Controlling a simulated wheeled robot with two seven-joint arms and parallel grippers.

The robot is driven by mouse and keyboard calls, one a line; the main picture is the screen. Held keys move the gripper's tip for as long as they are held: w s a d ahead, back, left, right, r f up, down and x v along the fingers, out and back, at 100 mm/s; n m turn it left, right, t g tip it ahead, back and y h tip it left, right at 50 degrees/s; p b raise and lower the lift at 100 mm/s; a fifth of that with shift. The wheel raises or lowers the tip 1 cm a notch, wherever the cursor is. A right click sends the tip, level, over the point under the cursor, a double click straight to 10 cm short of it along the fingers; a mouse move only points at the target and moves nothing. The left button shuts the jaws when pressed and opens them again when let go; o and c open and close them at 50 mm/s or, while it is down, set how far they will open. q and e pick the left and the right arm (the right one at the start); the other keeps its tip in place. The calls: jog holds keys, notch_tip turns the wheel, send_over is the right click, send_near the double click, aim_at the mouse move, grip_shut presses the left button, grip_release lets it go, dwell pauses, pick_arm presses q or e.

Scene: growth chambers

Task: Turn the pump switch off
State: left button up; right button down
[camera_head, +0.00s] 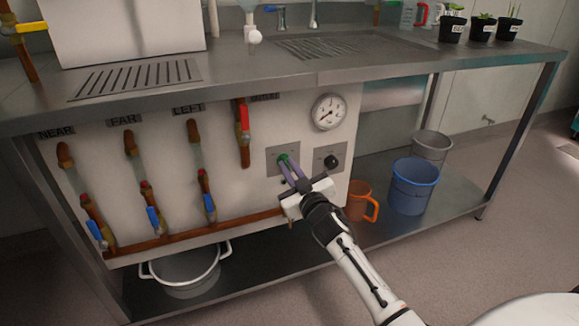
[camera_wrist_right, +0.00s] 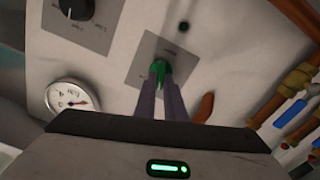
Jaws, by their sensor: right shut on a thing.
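The pump switch (camera_head: 283,158) is a green lever on a grey square plate (camera_head: 274,168) in the white panel under the counter. My right gripper (camera_head: 288,163) reaches it from the front, with its two purple-grey fingers shut on the green lever. The right wrist view also shows the green switch (camera_wrist_right: 159,71) between the fingertips (camera_wrist_right: 158,80). The plate's small lettering is too blurred to read, so I cannot tell the switch's position. My left gripper is not in view.
A black knob (camera_head: 331,161) sits right of the switch, below a round gauge (camera_head: 328,112). A red-handled valve (camera_head: 244,122) and several blue-handled valves stand to the left. An orange jug (camera_head: 357,201) and a blue bucket (camera_head: 413,188) are on the lower shelf.

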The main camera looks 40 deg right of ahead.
jog(key=shift+a+n, duration=0.1)
jog(key=shift+n, duration=0.8)
jog(key=n, duration=0.2)
jog(key=shift+n, duration=0.3)
jog(key=shift+f+n+p, duration=0.1)
jog(key=shift+n+p, duration=0.2)
jog(key=shift+n, duration=0.2)
jog(key=c, duration=1.8)
grip_release()
jog(key=shift+c, duration=0.2)
